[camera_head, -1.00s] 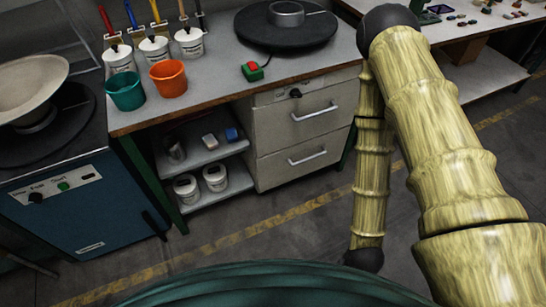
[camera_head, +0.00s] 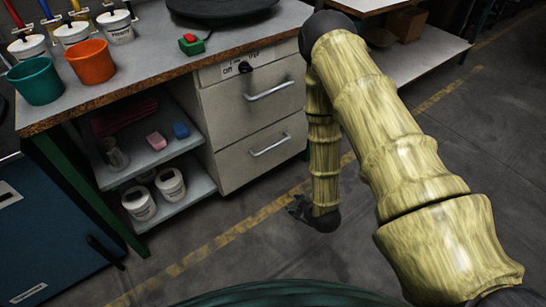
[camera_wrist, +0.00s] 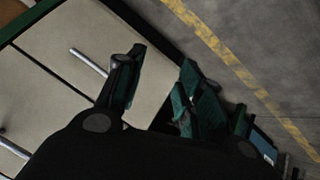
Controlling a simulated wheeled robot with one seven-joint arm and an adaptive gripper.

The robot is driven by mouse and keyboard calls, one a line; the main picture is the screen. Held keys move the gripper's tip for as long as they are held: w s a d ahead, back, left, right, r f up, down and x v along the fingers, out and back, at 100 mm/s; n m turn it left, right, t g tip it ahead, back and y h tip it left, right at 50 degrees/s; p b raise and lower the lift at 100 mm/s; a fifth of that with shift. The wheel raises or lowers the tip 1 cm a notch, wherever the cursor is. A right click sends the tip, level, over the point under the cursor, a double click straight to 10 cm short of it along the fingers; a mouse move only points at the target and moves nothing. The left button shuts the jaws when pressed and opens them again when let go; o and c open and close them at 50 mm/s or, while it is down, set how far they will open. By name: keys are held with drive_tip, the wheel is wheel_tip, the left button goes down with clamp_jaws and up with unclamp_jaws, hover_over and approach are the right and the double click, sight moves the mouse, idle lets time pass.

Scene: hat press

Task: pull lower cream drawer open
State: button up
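The lower cream drawer (camera_head: 242,162) is shut in the cabinet below the bench, with a silver bar handle (camera_head: 270,145). In the wrist view the lower drawer (camera_wrist: 75,35) and its handle (camera_wrist: 88,62) are left of my fingers. My gripper (camera_head: 298,208) hangs low in front of the cabinet, near the floor line. Its fingers are apart and nothing is between them in the wrist view (camera_wrist: 158,88). The left finger covers part of the drawer front near the handle's end; I cannot tell whether it touches. The handle is outside the fingers.
The upper cream drawer (camera_head: 228,105) is shut, with its own handle (camera_head: 268,91) and a black knob above. Open shelves with white tubs (camera_head: 170,184) stand left of the drawers. A blue machine (camera_head: 50,235) is further left. The floor before the drawers is clear.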

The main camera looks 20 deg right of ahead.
drive_tip(key=w+d+f+n+t+y+b, duration=0.1)
drive_tip(key=w+f+n+t+b, duration=0.2)
drive_tip(key=w+b, duration=0.3)
drive_tip(key=w+d+f+n+t+b, duration=0.1)
drive_tip(key=w+f+n+t+b, duration=0.15)
drive_tip(key=w+b, duration=0.4)
drive_tip(key=n+t+y+b, duration=0.5)
drive_tip(key=n+b, duration=0.4)
drive_tip(key=b, duration=0.3)
approach(273, 146)
drive_tip(key=shift+f+b+x, duration=0.15)
drive_tip(key=shift+b+x, duration=0.7)
drive_tip(key=shift+x, duration=0.8)
drive_tip(key=shift+f+b+x, duration=0.15)
drive_tip(key=shift+b+x, duration=0.7)
drive_tip(key=shift+x, duration=0.8)
drive_tip(key=shift+f+b+x, duration=0.15)
drive_tip(key=shift+b+x, duration=0.7)
drive_tip(key=shift+x, duration=0.85)
drive_tip(key=shift+w, duration=0.1)
drive_tip(key=shift+c, duration=0.3)
clamp_jaws()
